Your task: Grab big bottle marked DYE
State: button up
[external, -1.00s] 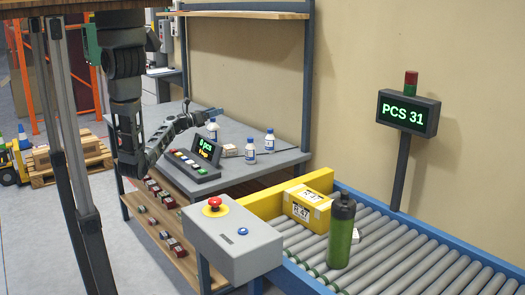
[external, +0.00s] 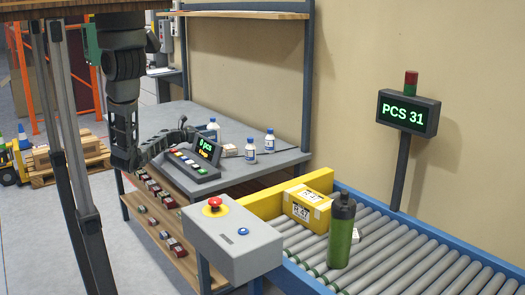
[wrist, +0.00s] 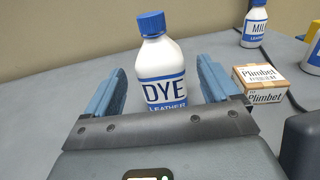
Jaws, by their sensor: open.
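The white DYE bottle (wrist: 160,75) with a blue cap and blue label stands upright on the grey table, straight ahead in the wrist view. My gripper (wrist: 158,82) is open, with its two blue fingers apart on the left and right of the bottle. The bottle appears between or just beyond the fingertips; I cannot tell the exact depth, and no contact shows. The dark gripper body hides the bottle's base. In the external view, the bottle (external: 213,127) stands behind the button console, near my low-held gripper.
A Plimbet box (wrist: 259,84) and a bottle labelled MIL… (wrist: 255,26) stand right of the DYE bottle. The button console (external: 195,160) is close to the gripper at the table's front. A conveyor (external: 420,255) with a yellow box (external: 307,207) and green bottle (external: 341,235) lies right.

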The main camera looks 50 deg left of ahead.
aim_at(217, 128)
jog(key=shift+w+d, duration=0.15)
jog(key=shift+w, duration=1.3)
jog(key=shift+w+d, duration=0.15)
jog(key=shift+w, duration=1.3)
jog(key=shift+c, duration=0.3)
jog(key=c, duration=1.2)
jog(key=shift+r, duration=0.1)
